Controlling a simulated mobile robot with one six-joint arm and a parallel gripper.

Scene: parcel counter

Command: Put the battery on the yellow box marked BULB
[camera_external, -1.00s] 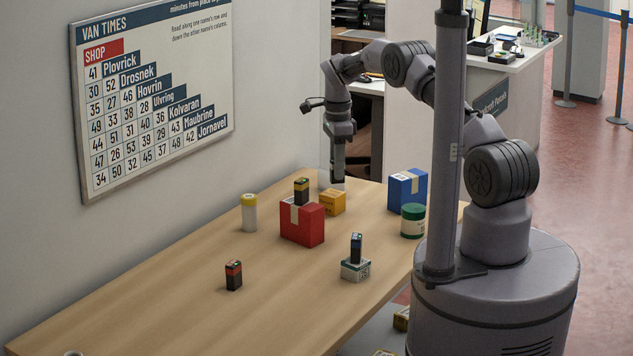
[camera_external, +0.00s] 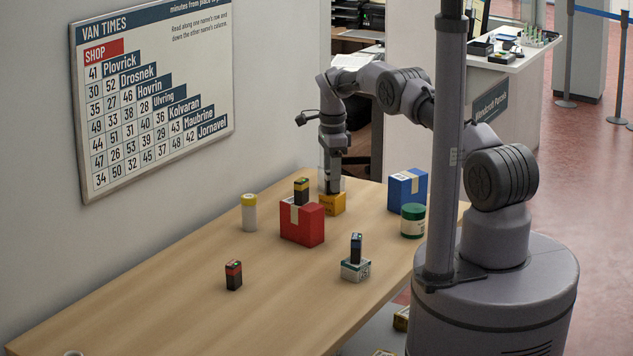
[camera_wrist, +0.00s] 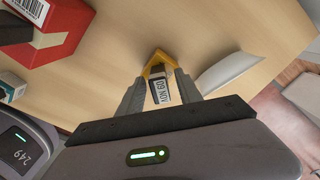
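My gripper (camera_external: 334,187) points down at the yellow box (camera_external: 331,206), which stands behind the red box. In the wrist view the two fingers (camera_wrist: 160,92) are closed on the sides of a small dark block with a white label marked "NOV 60", seemingly a battery (camera_wrist: 161,91). The yellow box (camera_wrist: 157,58) shows around and beyond it. The held block is at the box's top; I cannot tell whether it touches. Other batteries stand on the red box (camera_external: 301,191), on the small white-green box (camera_external: 356,248) and on the table (camera_external: 233,275).
The red box (camera_external: 302,226) stands close in front of the yellow one. A blue box (camera_external: 406,190) and a green jar (camera_external: 413,221) are to the right, a yellow-capped cylinder (camera_external: 249,213) to the left. A pale upright panel (camera_external: 324,179) is just behind. The table's (camera_external: 170,300) near left part is mostly clear.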

